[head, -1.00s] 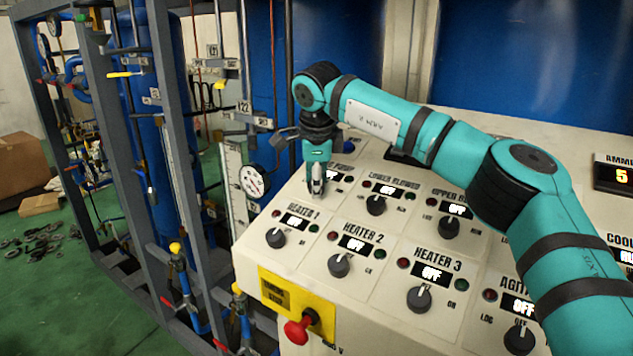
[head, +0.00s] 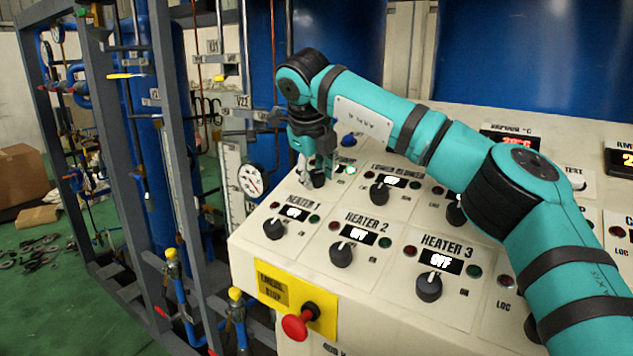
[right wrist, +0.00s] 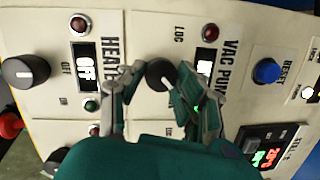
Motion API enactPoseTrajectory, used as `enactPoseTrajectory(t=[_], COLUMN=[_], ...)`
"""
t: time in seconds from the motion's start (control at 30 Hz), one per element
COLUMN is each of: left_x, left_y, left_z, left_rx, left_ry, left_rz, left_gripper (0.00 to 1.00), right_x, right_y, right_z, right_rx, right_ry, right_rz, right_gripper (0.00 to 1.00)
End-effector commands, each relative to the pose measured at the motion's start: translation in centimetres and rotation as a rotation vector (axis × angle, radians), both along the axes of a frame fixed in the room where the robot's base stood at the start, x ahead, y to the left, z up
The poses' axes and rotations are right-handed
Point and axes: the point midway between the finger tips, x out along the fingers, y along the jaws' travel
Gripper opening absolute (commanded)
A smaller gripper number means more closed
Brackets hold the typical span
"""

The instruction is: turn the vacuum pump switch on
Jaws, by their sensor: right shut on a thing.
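The vacuum pump switch is a dark round knob (right wrist: 158,72) beside the VAC PUMP label (right wrist: 231,68) in the right wrist view. My right gripper (head: 318,180) is shut on this knob at the panel's back left corner in the head view. In the right wrist view its two fingers (right wrist: 150,88) stand on either side of the knob. The pump's small display (right wrist: 206,62) is partly covered by a finger, so its text is not readable. A bright green lamp (head: 350,169) glows beside the gripper in the head view. My left gripper is out of view.
The sloping panel (head: 300,258) carries nearby knobs for Heater 1 (head: 274,229), Heater 2 (head: 341,254) and Heater 3 (head: 428,287). A red emergency stop (head: 296,325) sits at the front. A blue reset button (right wrist: 267,71) lies beside the pump switch.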

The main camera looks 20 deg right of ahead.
Motion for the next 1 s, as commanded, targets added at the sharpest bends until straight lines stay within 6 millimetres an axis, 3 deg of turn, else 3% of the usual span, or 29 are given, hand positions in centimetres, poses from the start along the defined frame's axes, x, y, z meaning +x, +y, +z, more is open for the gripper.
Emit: enactPoseTrajectory(t=[0.4,1.0], left_x=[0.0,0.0], left_y=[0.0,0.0], left_z=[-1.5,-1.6], left_rx=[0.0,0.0], left_ry=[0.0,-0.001], left_rz=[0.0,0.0], left_gripper=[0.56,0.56], right_x=[0.0,0.0], right_y=[0.1,0.1], right_z=[-0.2,-0.1], right_rx=[0.048,0.055], right_ry=[-0.059,-0.068], right_rz=[-0.196,-0.231], right_gripper=[0.01,0.01])
